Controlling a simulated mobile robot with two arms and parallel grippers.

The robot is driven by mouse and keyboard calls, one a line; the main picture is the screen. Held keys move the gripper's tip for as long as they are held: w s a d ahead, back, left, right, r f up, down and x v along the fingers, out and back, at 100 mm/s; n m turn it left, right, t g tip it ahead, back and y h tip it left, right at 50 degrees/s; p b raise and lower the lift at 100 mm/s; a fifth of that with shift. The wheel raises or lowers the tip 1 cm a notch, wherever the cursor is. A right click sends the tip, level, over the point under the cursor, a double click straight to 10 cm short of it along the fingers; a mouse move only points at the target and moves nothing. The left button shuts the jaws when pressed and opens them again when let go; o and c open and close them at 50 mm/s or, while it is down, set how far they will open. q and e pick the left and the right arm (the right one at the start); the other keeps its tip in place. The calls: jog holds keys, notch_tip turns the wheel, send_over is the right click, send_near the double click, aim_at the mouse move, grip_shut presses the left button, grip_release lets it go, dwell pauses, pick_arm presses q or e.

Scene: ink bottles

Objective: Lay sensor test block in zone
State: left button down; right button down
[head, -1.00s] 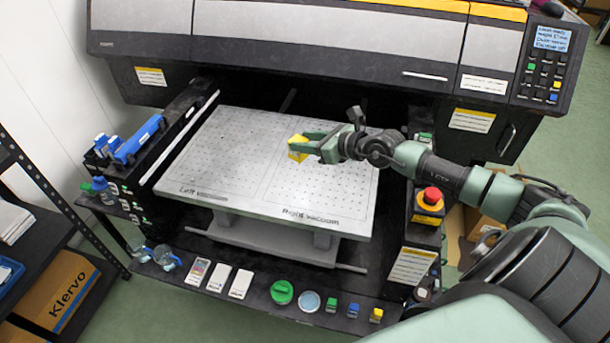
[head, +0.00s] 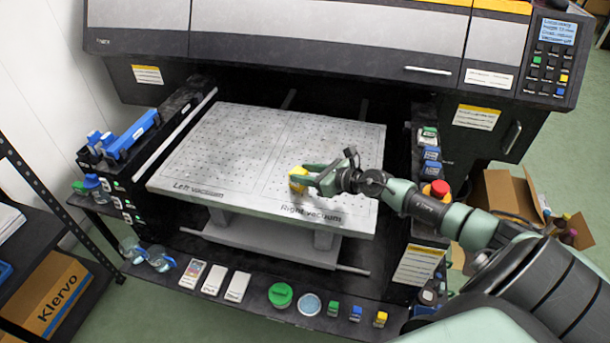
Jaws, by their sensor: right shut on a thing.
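A small yellow block (head: 297,178) is in the fingers of my right gripper (head: 305,177), over the right half of the perforated white printer bed. I cannot tell whether the block touches the bed. The bed (head: 225,150) has two outlined zones, marked "Left vacuum" at the front left and "Right vacuum" at the front right. The block is inside the right zone's outline as seen from here, towards its left side. My right arm comes in from the right. My left gripper is not in view.
The front shelf holds several cards (head: 213,282), a green round lid (head: 281,295), a clear dish (head: 309,304) and small coloured blocks (head: 356,313). A red stop button (head: 439,188) stands right of the bed. The dark printer body (head: 300,60) overhangs the bed's back. The bed's left half is clear.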

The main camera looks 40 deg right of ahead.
jog(key=c, duration=1.3)
grip_release()
jog(key=shift+f, duration=0.15)
jog(key=o, duration=0.4)
jog(key=shift+o, duration=0.2)
jog(key=shift+s+r, duration=0.15)
jog(key=shift+r, duration=0.15)
jog(key=b+v, duration=0.2)
jog(key=v, duration=0.9)
jog(key=shift+s, duration=0.4)
jog(key=shift+d+r, duration=0.1)
